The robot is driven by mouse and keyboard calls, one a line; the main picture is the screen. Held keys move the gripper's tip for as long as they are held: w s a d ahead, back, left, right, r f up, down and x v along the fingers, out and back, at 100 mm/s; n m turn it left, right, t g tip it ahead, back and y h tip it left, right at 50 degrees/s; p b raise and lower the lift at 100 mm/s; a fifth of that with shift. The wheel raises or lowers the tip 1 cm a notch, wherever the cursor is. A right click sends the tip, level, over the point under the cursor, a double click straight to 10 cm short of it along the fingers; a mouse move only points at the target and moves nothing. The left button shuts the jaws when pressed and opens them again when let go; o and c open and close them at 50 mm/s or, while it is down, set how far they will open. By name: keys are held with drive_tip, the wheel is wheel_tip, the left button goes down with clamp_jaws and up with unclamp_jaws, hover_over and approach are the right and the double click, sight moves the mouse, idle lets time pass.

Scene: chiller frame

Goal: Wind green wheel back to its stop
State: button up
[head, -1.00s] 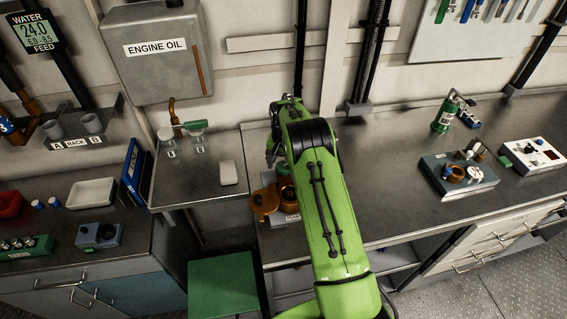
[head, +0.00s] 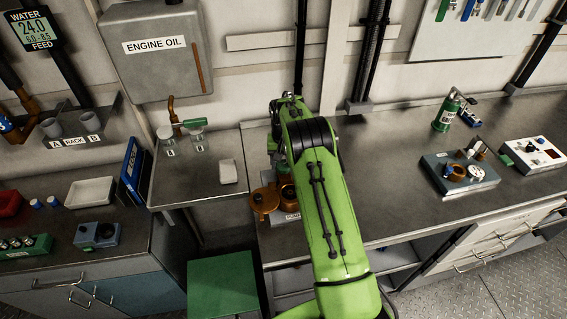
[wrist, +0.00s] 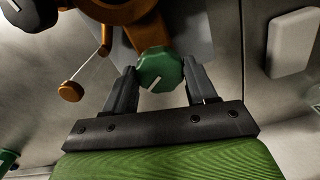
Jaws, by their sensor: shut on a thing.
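The green wheel (wrist: 158,68) is a faceted knob with a white pointer line, on an orange-brown body (wrist: 120,14) in the wrist view. My gripper (wrist: 160,80) has one finger on each side of the wheel and is shut on it. The pointer line slants toward the lower left in that view. In the head view my green arm hides the wheel and most of my gripper; the orange-brown unit (head: 265,201) shows beside the arm on the bench. I cannot make out a stop.
An orange-brown knob on a thin rod (wrist: 70,91) is left of the wheel in the wrist view. A white block (head: 228,171) lies on the side shelf. Bench between is clear.

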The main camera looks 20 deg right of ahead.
drive_tip(key=n+b, duration=0.1)
drive_tip(key=n, duration=0.5)
drive_tip(key=n+b, duration=0.1)
drive_tip(key=n, duration=0.5)
drive_tip(key=shift+n, duration=0.4)
drive_tip(key=n+b, duration=0.1)
drive_tip(key=n, duration=1)
drive_tip(key=shift+n, duration=0.4)
drive_tip(key=n, duration=0.6)
drive_tip(key=shift+b, duration=0.3)
drive_tip(key=n, duration=0.5)
drive_tip(key=shift+r+n+p, duration=0.1)
drive_tip(key=shift+n+p, duration=0.25)
drive_tip(key=shift+n, duration=0.05)
drive_tip(key=n+p, duration=0.1)
drive_tip(key=n, duration=0.5)
drive_tip(key=n+p, duration=0.1)
drive_tip(key=n, duration=0.4)
drive_tip(key=shift+n, duration=0.3)
